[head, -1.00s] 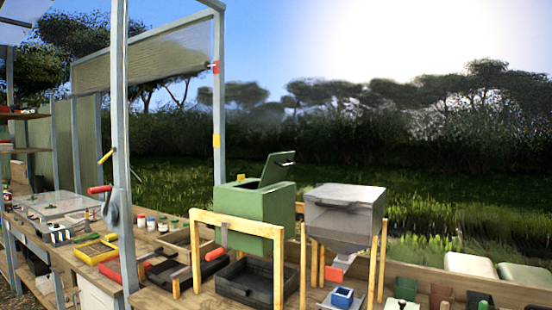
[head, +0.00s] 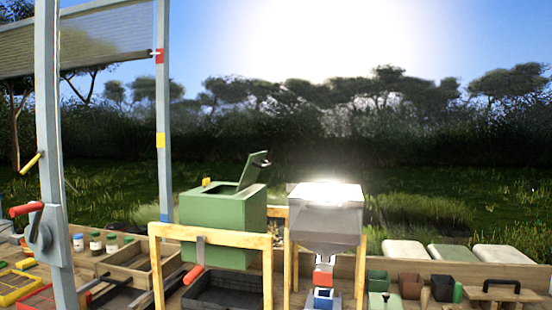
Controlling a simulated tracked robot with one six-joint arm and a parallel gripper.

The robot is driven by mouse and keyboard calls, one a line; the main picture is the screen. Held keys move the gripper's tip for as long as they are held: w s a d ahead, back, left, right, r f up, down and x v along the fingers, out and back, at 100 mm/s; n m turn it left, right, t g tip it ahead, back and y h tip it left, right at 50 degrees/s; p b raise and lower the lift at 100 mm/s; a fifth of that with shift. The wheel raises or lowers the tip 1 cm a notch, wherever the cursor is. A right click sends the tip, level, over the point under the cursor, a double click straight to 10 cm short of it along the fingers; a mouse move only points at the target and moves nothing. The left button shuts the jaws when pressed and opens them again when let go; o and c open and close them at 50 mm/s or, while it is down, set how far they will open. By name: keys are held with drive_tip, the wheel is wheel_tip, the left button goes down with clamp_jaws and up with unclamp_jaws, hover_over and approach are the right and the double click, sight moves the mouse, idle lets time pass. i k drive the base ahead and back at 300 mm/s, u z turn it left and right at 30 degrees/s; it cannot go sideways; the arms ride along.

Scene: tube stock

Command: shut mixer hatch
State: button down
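The mixer is a green box (head: 224,226) held in a yellow wooden frame (head: 209,236) on the bench. Its green hatch (head: 253,171) stands open, tilted up at the right side of the top, with a handle near its upper edge. The dark opening shows beside the hatch. A small yellow piece (head: 206,182) sits on the mixer's top left edge. A red-handled lever (head: 193,274) hangs at the front of the mixer. My gripper is not in view.
A grey hopper (head: 325,215) stands right of the mixer in its own yellow frame. A black tray (head: 228,292) lies below the mixer. A grey post with a red-handled crank (head: 40,225) rises at left. Small pots and bins (head: 410,285) line the bench at right.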

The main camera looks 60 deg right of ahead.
sight(258, 173)
drive_tip(key=z, duration=0.55)
drive_tip(key=i, duration=0.85)
drive_tip(key=z, duration=0.45)
